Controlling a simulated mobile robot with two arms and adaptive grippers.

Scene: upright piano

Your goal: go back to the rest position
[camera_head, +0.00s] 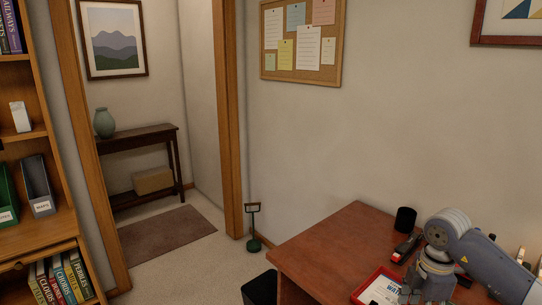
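My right arm comes in from the right over a brown wooden desk (325,245). Its grey links bend down toward the desk top, and its wrist end and gripper (418,297) are at the bottom edge of the view. The gripper is small and partly cut off there, so its fingers cannot be made out. A red-rimmed tray (366,284) with a white paper or card lies beside it, partly cut off. My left arm and gripper are not in view. No piano shows in this view.
On the desk stand a black cup (405,219) and a red and black stapler-like object (407,247). A dark bin (261,287) stands on the floor left of the desk. A bookshelf (62,222) is at the left. A doorway with open carpet lies between.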

